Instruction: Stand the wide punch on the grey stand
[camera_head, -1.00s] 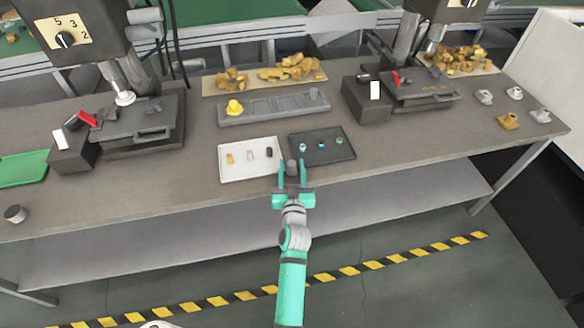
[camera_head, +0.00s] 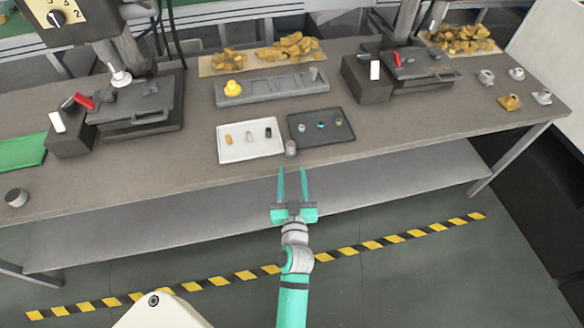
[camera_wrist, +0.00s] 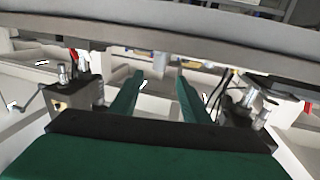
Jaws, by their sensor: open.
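My gripper (camera_head: 292,170) is open and empty in the head view, its two green fingers just in front of the table's front edge. A short grey upright cylinder (camera_head: 291,148) stands on the table beyond the fingertips, by the near corners of two trays. A long grey block (camera_head: 262,97) with recesses holds a yellow piece (camera_head: 233,88) and a small grey piece. I cannot tell for sure which thing is the wide punch or the grey stand. The wrist view shows the open fingers (camera_wrist: 160,75) with nothing between them.
A white tray (camera_head: 235,154) and a dark tray (camera_head: 335,142) hold small parts. Two machines with dark bases (camera_head: 150,125) stand left and right. Brass pieces (camera_head: 295,45) lie behind. The table's front edge and lower shelf (camera_head: 200,215) lie close to my arm.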

